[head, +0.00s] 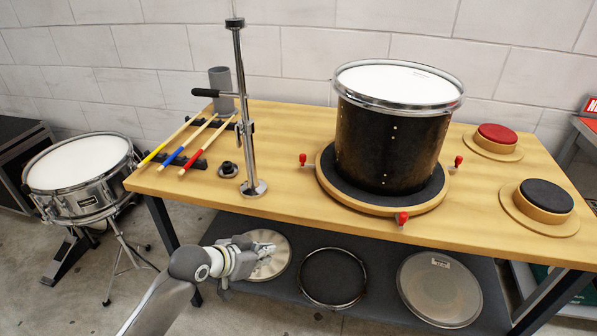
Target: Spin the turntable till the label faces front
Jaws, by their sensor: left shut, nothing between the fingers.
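The turntable (330,190) is a round wooden disc with a dark top and several red-tipped pegs around its rim. A black drum (388,148) with a white head and chrome hoop stands upright on it. Small bright lugs show on its shell, but no label can be made out on the visible side. My left gripper (268,248) is shut and empty, in front of the bench's front edge and left of the turntable, apart from it. My right gripper is not in view.
The wooden bench (270,205) carries a metal stand (246,110), drumsticks (184,143) on a rack, and red (497,134) and black (546,195) pads. A lower shelf holds a cymbal, a hoop and a drumhead (440,290). A snare drum (80,170) stands left.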

